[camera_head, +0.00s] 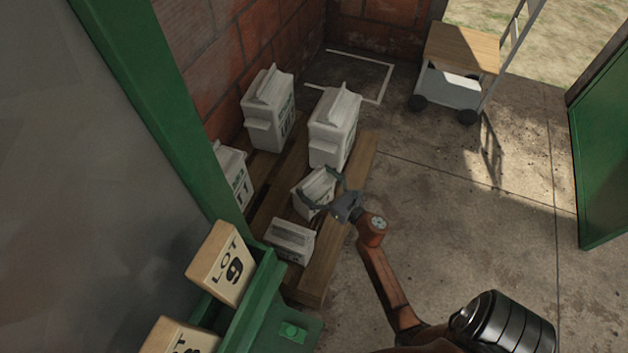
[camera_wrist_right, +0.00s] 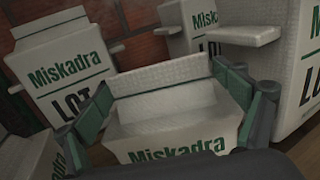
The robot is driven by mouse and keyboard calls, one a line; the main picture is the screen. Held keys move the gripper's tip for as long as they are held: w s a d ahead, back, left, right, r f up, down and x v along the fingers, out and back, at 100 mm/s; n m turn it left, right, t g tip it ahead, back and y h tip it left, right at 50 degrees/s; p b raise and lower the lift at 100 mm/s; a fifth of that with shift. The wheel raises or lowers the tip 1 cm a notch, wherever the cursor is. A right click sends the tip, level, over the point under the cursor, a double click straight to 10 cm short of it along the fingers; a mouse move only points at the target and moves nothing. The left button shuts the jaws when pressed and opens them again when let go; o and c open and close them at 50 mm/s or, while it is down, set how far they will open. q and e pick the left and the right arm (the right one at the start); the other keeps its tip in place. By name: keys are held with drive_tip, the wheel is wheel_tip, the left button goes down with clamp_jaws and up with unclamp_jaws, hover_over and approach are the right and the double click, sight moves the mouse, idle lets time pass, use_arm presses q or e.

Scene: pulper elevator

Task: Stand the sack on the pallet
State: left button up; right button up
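A small white sack (camera_head: 314,188) stands at the pallet's front right part, looking slightly tilted; I cannot tell whether its base touches the boards. It fills the middle of the right wrist view (camera_wrist_right: 165,125), with "Miskadra" lettering partly cut off. My right gripper (camera_head: 322,190) has its fingers on both sides of this sack, with green pads against its sides near the top. The wooden pallet (camera_head: 325,265) lies beside the brick wall. My left gripper is not in view.
Other white sacks stand on the pallet: two tall at the back (camera_head: 268,115) (camera_head: 335,125), one left (camera_head: 233,180), one small in front (camera_head: 291,241). LOT 9 block (camera_head: 222,263) sits on a green frame at left. A wheeled cart (camera_head: 460,60) stands at the back; the right-hand floor is clear.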

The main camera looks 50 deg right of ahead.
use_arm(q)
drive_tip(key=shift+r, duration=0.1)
use_arm(e)
drive_tip(key=shift+o, duration=0.4)
